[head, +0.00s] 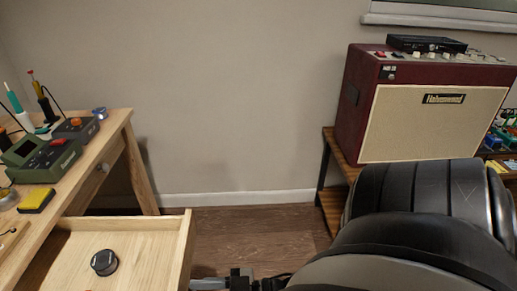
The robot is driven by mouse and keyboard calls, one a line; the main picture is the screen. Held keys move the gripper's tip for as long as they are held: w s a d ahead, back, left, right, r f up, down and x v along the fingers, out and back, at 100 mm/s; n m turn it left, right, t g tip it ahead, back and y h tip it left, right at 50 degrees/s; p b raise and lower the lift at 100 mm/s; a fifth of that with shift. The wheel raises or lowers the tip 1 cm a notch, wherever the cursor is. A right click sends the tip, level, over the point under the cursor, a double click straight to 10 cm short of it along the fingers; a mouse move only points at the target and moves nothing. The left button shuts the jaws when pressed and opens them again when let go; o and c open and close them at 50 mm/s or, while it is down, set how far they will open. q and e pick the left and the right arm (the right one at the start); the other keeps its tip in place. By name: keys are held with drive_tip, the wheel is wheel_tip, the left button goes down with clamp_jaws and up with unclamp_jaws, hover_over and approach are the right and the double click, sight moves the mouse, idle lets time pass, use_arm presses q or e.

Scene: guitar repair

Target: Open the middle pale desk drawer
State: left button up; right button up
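A pale wooden drawer (140,229) stands pulled out from the desk (115,128) at the lower left. Its near part is cut off by the bottom edge of the picture. A black round item (104,263) lies inside it. My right arm comes in from the lower right. Its gripper (210,284) is at the bottom edge, just right of the drawer's front panel (184,254), pointing left towards it. Its fingertips are partly cut off, so I cannot tell whether they hold the handle, which is hidden. My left gripper is out of view.
Farther along the desk, another drawer with a round knob (103,168) looks shut. Green device (42,158), yellow block (37,200) and soldering tools sit on the desk. A red amplifier (430,110) stands on a wooden shelf (330,150) at right. Brown floor (262,232) between is clear.

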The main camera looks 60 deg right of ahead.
drive_tip(key=p+v, duration=0.1)
drive_tip(key=v, duration=1.4)
drive_tip(key=shift+s+d, duration=0.2)
drive_tip(key=shift+s, duration=0.15)
